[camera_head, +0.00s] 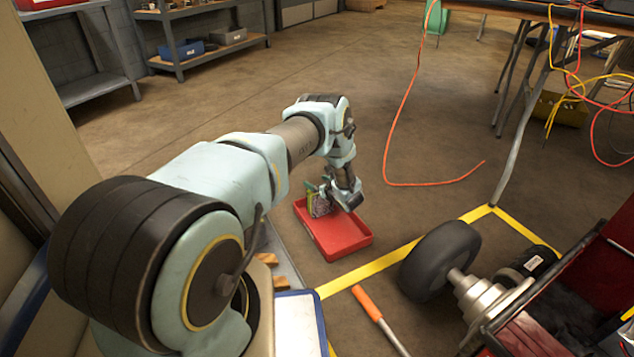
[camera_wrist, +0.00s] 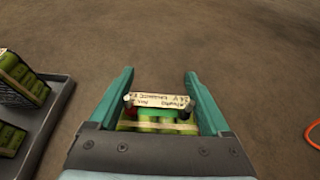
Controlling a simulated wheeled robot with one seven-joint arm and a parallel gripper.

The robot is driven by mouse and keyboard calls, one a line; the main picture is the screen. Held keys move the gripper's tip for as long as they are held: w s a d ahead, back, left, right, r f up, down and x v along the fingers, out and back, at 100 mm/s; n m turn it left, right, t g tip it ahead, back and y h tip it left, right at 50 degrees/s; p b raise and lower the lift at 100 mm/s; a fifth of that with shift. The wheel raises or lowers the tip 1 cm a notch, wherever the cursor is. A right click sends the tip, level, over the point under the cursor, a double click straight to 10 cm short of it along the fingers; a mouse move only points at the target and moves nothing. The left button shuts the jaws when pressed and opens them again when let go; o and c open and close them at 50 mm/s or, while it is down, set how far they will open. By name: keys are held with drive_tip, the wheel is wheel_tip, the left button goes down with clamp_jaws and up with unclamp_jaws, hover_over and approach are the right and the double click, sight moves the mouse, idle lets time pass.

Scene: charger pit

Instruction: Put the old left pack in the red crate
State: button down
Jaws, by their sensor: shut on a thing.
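My gripper (camera_head: 338,192) hangs over the left back part of the red crate (camera_head: 352,236), which stands on the floor. It is shut on a battery pack (camera_wrist: 157,101) with green cells and a pale printed label. In the wrist view the pack sits between the two teal fingers (camera_wrist: 158,88). In the head view the pack (camera_head: 319,205) shows green and grey at the crate's back left. I cannot tell whether it touches the crate. The crate does not show in the wrist view.
A wheeled red cart (camera_head: 560,310), a black wheel (camera_head: 440,260), an orange-handled bar (camera_head: 368,303) and an orange cable (camera_head: 430,184) lie right of the crate.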

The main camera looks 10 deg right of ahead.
unclamp_jaws()
drive_tip(key=p+v, duration=0.5)
drive_tip(key=v, duration=0.7)
drive_tip(key=w+d+r+m+g+h, duration=0.2)
drive_tip(key=w+r+m+h, duration=0.3)
drive_tip(key=r+m, duration=0.65)
drive_tip(key=s+a+r+m+g+h, duration=0.15)
drive_tip(key=a+r+m, duration=0.25)
drive_tip(key=r+m, duration=0.6)
drive_tip(key=s+a+r+m+g, duration=0.2)
drive_tip(key=s+a+r+m, duration=0.3)
drive_tip(key=s, duration=0.4)
drive_tip(key=s+a+r+m+g+y, duration=0.1)
drive_tip(key=s+a+r+m+g, duration=0.2)
drive_tip(key=s+a+r+m, duration=0.3)
drive_tip(key=s+a+r+m+g, duration=0.2)
drive_tip(key=s+a+r+m, duration=0.3)
drive_tip(key=s, duration=0.9)
drive_tip(key=a+m, duration=0.3)
drive_tip(key=a, duration=0.1)
drive_tip(key=shift+s+a+r+m+g+y, duration=0.2)
drive_tip(key=shift+a+r+m+g+y, duration=0.15)
drive_tip(key=shift+a+r, duration=0.05)
